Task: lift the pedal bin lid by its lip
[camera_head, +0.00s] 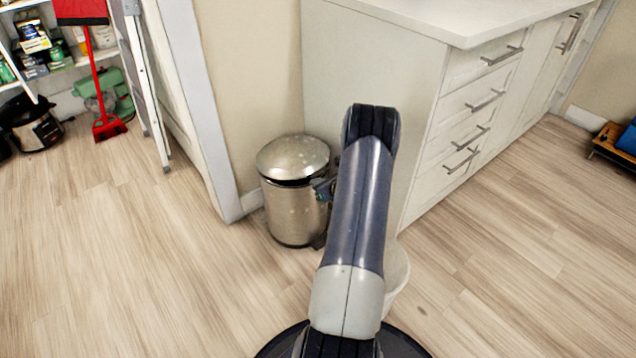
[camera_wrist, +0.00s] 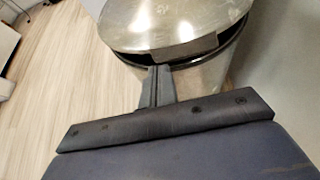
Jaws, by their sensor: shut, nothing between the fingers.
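The pedal bin (camera_head: 293,212) is a brushed metal cylinder on the floor in the corner, beside the drawer unit. Its domed metal lid (camera_head: 292,155) sits over a dark rim; the lid also fills the top of the wrist view (camera_wrist: 165,20). The lid's lip (camera_wrist: 184,50) is a dark flat tab at its near edge. My gripper (camera_wrist: 158,70) is shut and empty, with its fingertips right at the left end of the lip. I cannot tell whether they touch it. In the head view my gripper (camera_head: 323,187) is at the bin's right side, partly hidden by my arm.
A white drawer unit (camera_head: 465,130) with metal handles stands right of the bin. A pale round container (camera_head: 397,282) is partly hidden behind my arm. A stepladder (camera_head: 148,85), a red broom (camera_head: 103,100) and shelving are at the left. The floor at the front left is clear.

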